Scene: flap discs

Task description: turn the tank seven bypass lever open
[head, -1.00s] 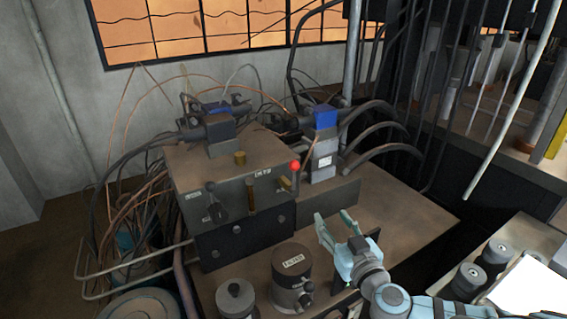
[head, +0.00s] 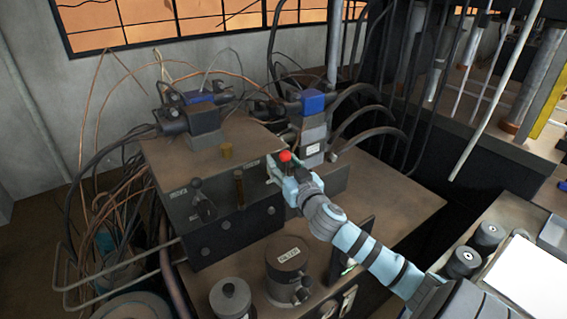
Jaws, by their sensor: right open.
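A grey control box (head: 222,207) stands on the bench with small, mostly unreadable labels on its front. A lever with a red ball knob (head: 285,156) sits at the box's right front corner. I cannot tell from the labels which one is the tank seven bypass lever. My right gripper (head: 280,174) is open at the red-knobbed lever and hides its lower part; I cannot tell whether it touches. My left gripper is not in view.
Two dark cylinders, a labelled one (head: 288,272) and a smaller one (head: 231,299), stand in front of the box. Blue-topped valves (head: 313,103) with thick hoses stand behind. Loose cables hang at left. The bench top (head: 390,195) at right is clear.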

